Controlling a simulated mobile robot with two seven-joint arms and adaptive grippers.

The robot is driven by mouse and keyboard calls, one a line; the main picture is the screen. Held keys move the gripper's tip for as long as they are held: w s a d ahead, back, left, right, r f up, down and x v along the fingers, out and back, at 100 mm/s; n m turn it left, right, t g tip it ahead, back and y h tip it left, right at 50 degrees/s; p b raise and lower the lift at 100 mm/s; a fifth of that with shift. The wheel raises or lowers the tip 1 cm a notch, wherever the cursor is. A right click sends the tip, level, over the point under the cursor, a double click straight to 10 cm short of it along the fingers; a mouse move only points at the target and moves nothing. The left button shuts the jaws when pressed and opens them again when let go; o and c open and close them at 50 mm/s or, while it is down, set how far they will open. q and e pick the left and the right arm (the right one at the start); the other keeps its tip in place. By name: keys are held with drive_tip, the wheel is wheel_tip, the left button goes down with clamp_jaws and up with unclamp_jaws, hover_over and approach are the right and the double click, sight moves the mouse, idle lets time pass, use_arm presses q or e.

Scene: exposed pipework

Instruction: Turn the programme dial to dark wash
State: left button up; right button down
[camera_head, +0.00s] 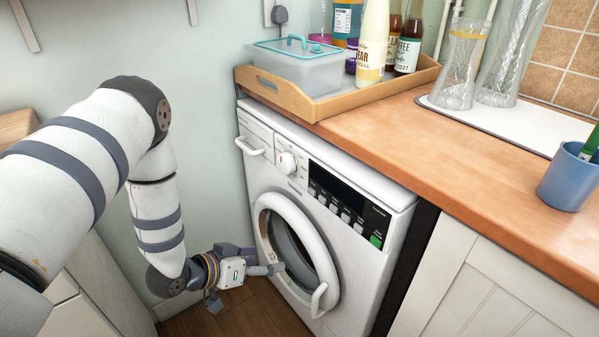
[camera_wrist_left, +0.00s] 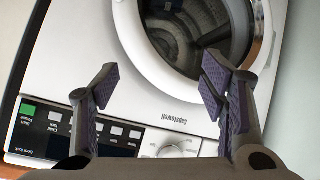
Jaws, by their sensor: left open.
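The white washing machine (camera_head: 345,190) stands under the worktop, its front facing me. The round white programme dial (camera_head: 286,163) is at the upper left of its front, beside the drawer handle. A small red mark shows on the dial; its setting is too small to read. In the left wrist view the dial (camera_wrist_left: 180,149) appears at the bottom, partly hidden by my gripper. My left gripper (camera_head: 262,265) is open and empty, low in front of the door and well below the dial. The wrist view shows its two fingers (camera_wrist_left: 160,86) apart. My right gripper is out of view.
The round door (camera_head: 268,205) with its handle (camera_head: 318,300) lies close to my left gripper. A dark display panel with buttons (camera_head: 347,198) is right of the dial. A wooden tray (camera_head: 300,108) with a box and bottles stands above. A blue cup (camera_head: 568,180) is far right.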

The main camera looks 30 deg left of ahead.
use_arm(q)
drive_tip(key=w+a+r+t+h, duration=0.1)
drive_tip(key=w+a+r+t, duration=0.2)
drive_tip(key=w+a+r, duration=0.2)
drive_tip(key=m+t+h+b, duration=0.2)
drive_tip(key=m+t+h, duration=0.1)
approach(282, 166)
drive_tip(key=b+x, duration=0.1)
drive_tip(key=x, duration=0.7)
drive_tip(key=shift+w+d, duration=0.1)
drive_tip(key=shift+w, duration=0.1)
drive_tip(key=shift+w+d, duration=0.2)
drive_tip(key=shift+w, duration=0.3)
drive_tip(key=c, duration=1.1)
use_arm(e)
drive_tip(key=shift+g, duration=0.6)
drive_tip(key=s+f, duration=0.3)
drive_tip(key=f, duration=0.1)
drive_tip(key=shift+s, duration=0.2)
